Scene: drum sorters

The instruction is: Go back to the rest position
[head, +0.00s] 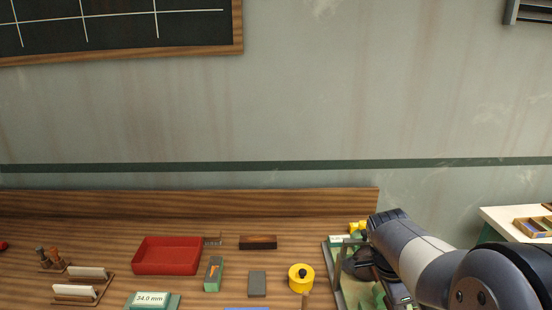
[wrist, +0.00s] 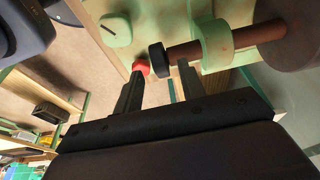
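My gripper (wrist: 161,68) is open in the wrist view, its two dark fingers apart with nothing held between them. Beyond the fingertips is a brown shaft (wrist: 185,51) with a black end and a pale green collar (wrist: 215,45). A red knob (wrist: 140,68) shows by the left fingertip; I cannot tell whether they touch. In the head view my gripper (head: 368,262) is at the bench's right end, over a green-topped device (head: 338,262) that my arm partly hides.
On the wooden bench (head: 110,228) stand a red tray (head: 166,256), a yellow round container (head: 301,277), a dark grey block (head: 257,284) and a green display box (head: 151,300). A white table (head: 503,222) stands at the right.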

